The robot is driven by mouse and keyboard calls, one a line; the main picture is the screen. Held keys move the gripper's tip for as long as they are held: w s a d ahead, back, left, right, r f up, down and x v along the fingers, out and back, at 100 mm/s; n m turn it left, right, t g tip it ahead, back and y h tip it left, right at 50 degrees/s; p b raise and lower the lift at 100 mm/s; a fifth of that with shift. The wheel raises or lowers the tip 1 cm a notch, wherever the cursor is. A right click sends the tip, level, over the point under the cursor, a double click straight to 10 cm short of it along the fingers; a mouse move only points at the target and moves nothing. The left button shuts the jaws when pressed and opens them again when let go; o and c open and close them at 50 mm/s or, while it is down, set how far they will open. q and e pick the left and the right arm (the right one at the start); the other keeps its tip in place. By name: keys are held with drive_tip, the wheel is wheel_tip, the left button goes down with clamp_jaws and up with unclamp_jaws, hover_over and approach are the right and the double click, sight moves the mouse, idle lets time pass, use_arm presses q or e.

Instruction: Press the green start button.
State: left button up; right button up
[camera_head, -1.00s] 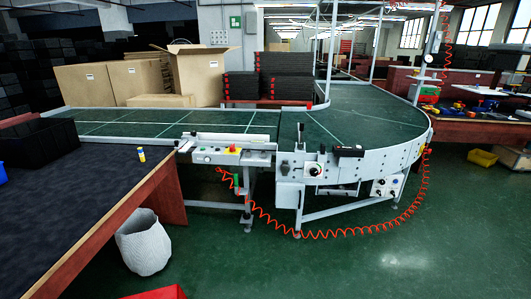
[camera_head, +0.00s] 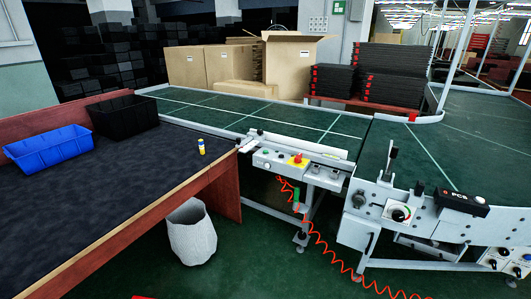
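A white control panel (camera_head: 283,163) sits on the near side of the conveyor, right of the dark table. A red emergency-stop knob on a yellow base (camera_head: 297,160) stands on its top. Several small controls are beside it, too small to tell which one is the green start button. A green part (camera_head: 296,197) hangs below the panel; I cannot tell what it is. Neither of my grippers is in view.
A white basket (camera_head: 191,235) stands on the floor. A red coiled cable (camera_head: 322,245) hangs before the conveyor (camera_head: 225,110).

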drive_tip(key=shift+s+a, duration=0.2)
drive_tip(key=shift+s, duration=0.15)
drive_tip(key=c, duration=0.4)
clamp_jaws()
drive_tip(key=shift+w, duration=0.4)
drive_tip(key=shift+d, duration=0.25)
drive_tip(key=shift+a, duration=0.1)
